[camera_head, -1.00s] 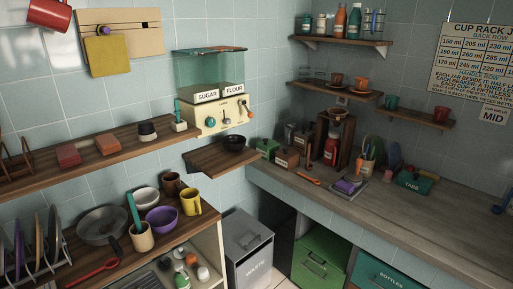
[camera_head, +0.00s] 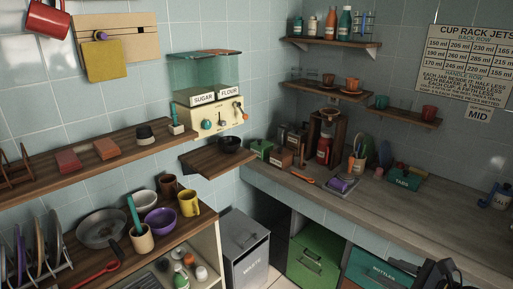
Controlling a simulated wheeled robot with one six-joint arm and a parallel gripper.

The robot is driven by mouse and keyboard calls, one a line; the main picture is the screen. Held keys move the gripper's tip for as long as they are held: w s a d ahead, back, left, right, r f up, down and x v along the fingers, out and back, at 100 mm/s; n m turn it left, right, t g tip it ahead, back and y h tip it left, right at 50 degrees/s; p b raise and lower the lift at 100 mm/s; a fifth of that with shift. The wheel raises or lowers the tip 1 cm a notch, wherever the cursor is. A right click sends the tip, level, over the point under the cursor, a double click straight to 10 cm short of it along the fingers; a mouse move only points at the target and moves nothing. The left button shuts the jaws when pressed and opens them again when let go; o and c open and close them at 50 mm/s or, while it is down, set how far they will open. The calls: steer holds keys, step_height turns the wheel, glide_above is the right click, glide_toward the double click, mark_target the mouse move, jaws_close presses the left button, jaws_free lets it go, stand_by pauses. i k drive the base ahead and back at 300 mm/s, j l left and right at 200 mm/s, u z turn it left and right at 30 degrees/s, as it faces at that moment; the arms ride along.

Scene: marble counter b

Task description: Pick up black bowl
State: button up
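The black bowl (camera_head: 230,144) sits upright on a small wooden wall shelf (camera_head: 207,163), near the shelf's right end and below the cream dispenser. It looks empty, though its inside is too small to see well. Part of my gripper or arm, dark in colour, shows at the bottom right corner, far from the bowl. Its fingertips cannot be made out clearly, so its opening is not clear.
The cream dispenser (camera_head: 213,115) with sugar and flour boxes is above the bowl. A green box (camera_head: 262,149) stands on the counter to its right. A grey waste bin (camera_head: 244,250) is below. A lower shelf at left holds a pan, a purple bowl (camera_head: 161,221) and mugs.

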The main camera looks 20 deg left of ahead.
mark_target(229, 144)
steer(key=i+j+u, duration=0.3)
steer(key=i+j, duration=0.15)
steer(key=i+j+u, duration=0.55)
steer(key=i, duration=0.4)
steer(key=i+j, duration=0.1)
steer(key=i, duration=0.25)
steer(key=i+j, duration=0.1)
steer(key=i, duration=0.2)
